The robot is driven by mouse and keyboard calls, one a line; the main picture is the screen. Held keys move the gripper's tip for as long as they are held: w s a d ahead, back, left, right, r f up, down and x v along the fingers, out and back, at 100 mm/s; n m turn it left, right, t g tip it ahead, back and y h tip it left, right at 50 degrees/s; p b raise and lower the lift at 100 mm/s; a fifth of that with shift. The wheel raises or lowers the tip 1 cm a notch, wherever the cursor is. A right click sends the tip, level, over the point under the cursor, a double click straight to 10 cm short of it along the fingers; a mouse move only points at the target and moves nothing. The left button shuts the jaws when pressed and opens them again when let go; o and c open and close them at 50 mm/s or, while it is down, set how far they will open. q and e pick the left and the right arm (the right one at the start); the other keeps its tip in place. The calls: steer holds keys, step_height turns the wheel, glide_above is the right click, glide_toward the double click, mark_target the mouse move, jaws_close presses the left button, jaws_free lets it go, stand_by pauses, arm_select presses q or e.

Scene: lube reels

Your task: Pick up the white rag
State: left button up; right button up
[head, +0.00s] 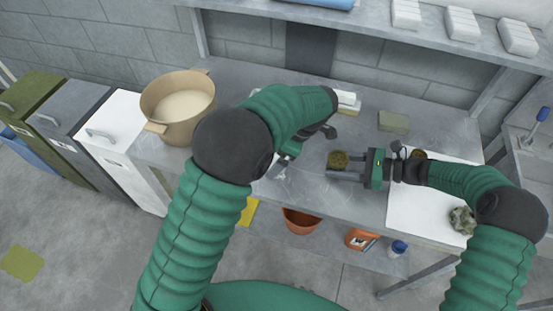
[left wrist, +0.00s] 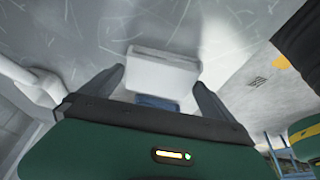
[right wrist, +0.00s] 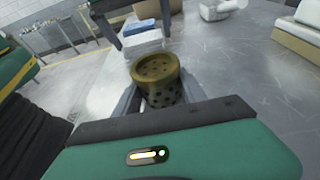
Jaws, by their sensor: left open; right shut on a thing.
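The white rag (left wrist: 163,72) is a folded block on the metal bench, with a blue piece (left wrist: 158,102) at its near side. In the left wrist view it lies between and just beyond the fingertips of my open left gripper (left wrist: 160,86). In the head view my left gripper (head: 283,163) is low over the bench, and my arm partly hides the rag. The rag also shows in the right wrist view (right wrist: 143,38). My right gripper (head: 350,169) is shut on a brass perforated cylinder (right wrist: 157,82), which also shows in the head view (head: 338,159).
A tan pot (head: 178,103) stands at the bench's left end. A white sheet (head: 425,205) covers the right part, with a crumpled camouflage cloth (head: 462,220). A grey-green block (head: 393,122) lies at the back. An orange bowl (head: 301,221) is on the lower shelf.

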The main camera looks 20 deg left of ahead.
arm_select(q)
steer(key=c, duration=1.1)
step_height(320, 180, up, 10)
steer(key=o, duration=0.8)
steer(key=c, duration=0.6)
steer(key=w+d+r+n+h, duration=0.15)
steer(key=d+n+h, duration=0.45)
steer(key=n, duration=1.2)
steer(key=w+d+n+h, duration=0.25)
steer(key=d+n, duration=0.55)
steer(key=n, duration=1)
steer(key=shift+m+h, duration=0.3)
steer(key=shift+h, duration=0.05)
steer(key=shift+s+a+f, duration=0.1)
steer(key=shift+s+f, duration=0.15)
steer(key=shift+f, duration=0.95)
steer(key=shift+s+a+f, duration=0.1)
steer(key=shift+s+f, duration=0.1)
steer(key=shift+f, duration=1)
